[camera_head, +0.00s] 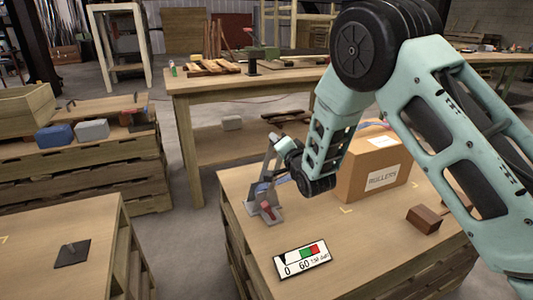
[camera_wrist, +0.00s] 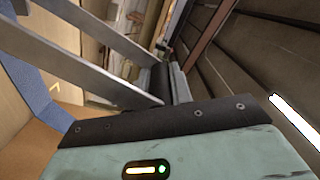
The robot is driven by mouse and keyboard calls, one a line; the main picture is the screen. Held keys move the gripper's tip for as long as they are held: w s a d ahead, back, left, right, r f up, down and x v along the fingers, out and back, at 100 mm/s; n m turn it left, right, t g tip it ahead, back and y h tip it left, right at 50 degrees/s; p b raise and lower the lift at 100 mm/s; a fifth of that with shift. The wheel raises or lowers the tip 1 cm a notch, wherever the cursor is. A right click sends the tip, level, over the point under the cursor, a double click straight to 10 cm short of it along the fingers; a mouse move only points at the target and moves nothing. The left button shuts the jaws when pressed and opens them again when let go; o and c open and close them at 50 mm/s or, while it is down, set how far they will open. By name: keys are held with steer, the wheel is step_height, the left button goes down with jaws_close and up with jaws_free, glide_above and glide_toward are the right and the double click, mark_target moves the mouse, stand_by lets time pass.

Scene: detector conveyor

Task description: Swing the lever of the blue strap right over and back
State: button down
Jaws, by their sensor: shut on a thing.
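The grey ratchet (camera_head: 271,216) of the blue strap sits at the left part of the near table, with a red part low on it. Its grey metal lever (camera_head: 267,165) stands up from it, roughly upright. My gripper (camera_head: 278,150) is at the lever's upper end, shut on it. In the wrist view the lever (camera_wrist: 85,75) shows as two grey side bars running to a dark crosspiece by my gripper. The blue strap (camera_wrist: 32,92) is at the left there. It runs over the cardboard box marked ROLLERS (camera_head: 381,178); my arm hides part of the box.
A gauge card (camera_head: 302,259) with green and red zones lies in front of the ratchet; its dark pointer is near the left end. A brown block (camera_head: 424,219) lies to the right. A pallet stack (camera_head: 85,160) stands left, and a workbench (camera_head: 240,85) behind.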

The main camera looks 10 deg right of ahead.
steer(key=w+d+f+m+b, duration=0.1)
steer(key=d+f+m+b, duration=0.4)
steer(key=d+f+m, duration=0.3)
steer(key=shift+w+d+f+m, duration=0.4)
steer(key=shift+d+m, duration=0.1)
steer(key=shift+d, duration=0.15)
steer(key=c, duration=1.4)
jaws_free()
steer(key=shift+a, duration=0.1)
steer(key=shift+c, duration=0.2)
steer(key=shift+o, duration=0.7)
steer(key=shift+d, duration=0.25)
steer(key=s+d+p, duration=0.2)
steer(key=s+d, duration=0.1)
steer(key=s, duration=1.4)
steer(key=shift+d, duration=0.2)
